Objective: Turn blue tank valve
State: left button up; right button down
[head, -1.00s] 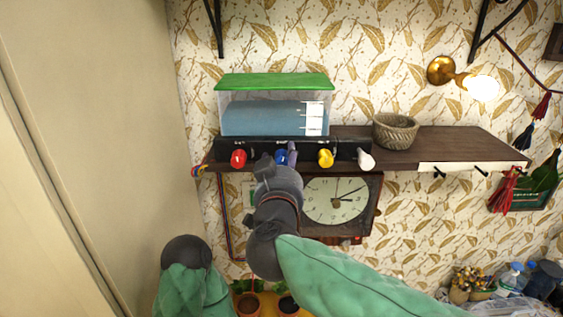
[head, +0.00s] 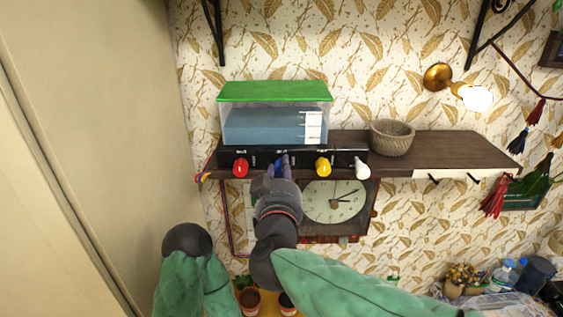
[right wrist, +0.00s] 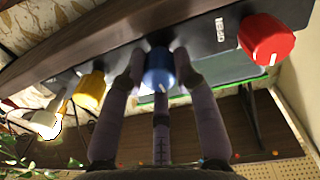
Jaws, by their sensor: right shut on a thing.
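The blue valve (right wrist: 159,68) is a round knob with a pale mark, on the dark panel below the water tank (head: 270,125). The tank is clear with a green lid and blue water. My right gripper (head: 281,166) reaches up to the panel from below. In the right wrist view its fingers stand on both sides of the blue valve, shut on it. In the head view the fingers mostly hide that valve. My left gripper is not in view; only part of my left arm shows at the lower left.
On the same panel are a red valve (head: 240,168), a yellow valve (head: 323,167) and a white valve (head: 362,169). A woven basket (head: 392,137) stands on the shelf (head: 450,150). A clock (head: 335,201) hangs below, close to my right gripper. A pale wall is at left.

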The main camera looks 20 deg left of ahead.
dwell(0.3)
jog(key=c, duration=0.9)
grip_release()
jog(key=shift+c, duration=0.2)
jog(key=shift+s, duration=0.1)
jog(key=v, duration=1.1)
jog(key=shift+s, duration=0.4)
jog(key=shift+d, duration=0.15)
